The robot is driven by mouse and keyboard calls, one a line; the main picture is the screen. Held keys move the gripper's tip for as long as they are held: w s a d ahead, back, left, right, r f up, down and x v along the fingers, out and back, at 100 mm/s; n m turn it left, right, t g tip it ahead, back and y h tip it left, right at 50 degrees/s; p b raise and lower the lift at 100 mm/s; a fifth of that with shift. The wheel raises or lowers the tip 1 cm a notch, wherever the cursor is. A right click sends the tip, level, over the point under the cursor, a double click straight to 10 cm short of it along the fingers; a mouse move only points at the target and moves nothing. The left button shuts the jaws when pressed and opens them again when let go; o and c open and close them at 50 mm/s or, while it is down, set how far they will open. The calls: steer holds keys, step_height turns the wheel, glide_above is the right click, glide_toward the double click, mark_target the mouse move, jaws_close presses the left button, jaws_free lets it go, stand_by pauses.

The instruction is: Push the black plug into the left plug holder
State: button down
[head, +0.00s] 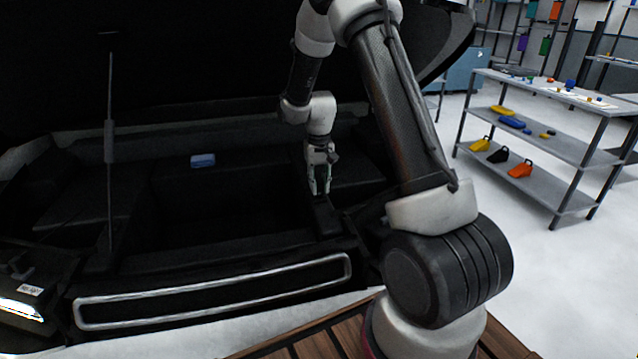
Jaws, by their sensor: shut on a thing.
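My gripper (320,191) points down inside the open, dark compartment of the car, a little right of its middle. It is shut on a small dark thing between its fingertips, which I take for the black plug. The plug's outline is hard to make out against the dark trim. A dark raised part (327,217) lies just below the fingertips. I cannot tell whether the plug touches it. The left plug holder cannot be made out in the dark bay.
A small blue object (202,160) lies on the ledge left of my gripper. A thin strut (109,150) stands at the left. The car's front edge (215,292) runs below. A shelf rack (545,140) with coloured items stands at the right, beside clear pale floor.

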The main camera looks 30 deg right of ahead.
steer(key=shift+f, duration=1.2)
stand_by(2.2)
steer(key=c, duration=1.2)
jaws_free()
step_height(320, 180, up, 12)
steer(key=shift+s+a+r+n+t, duration=0.15)
steer(key=shift+s+r+n+t, duration=0.4)
steer(key=shift+s+r, duration=3.55)
steer(key=shift+s+a+r+n+t, duration=0.2)
steer(key=shift+s+r+t, duration=1)
steer(key=shift+s, duration=5.5)
steer(key=shift+s+a+r+n+t, duration=0.15)
steer(key=shift+s+r+n+t, duration=0.25)
steer(key=shift+s+r, duration=3.8)
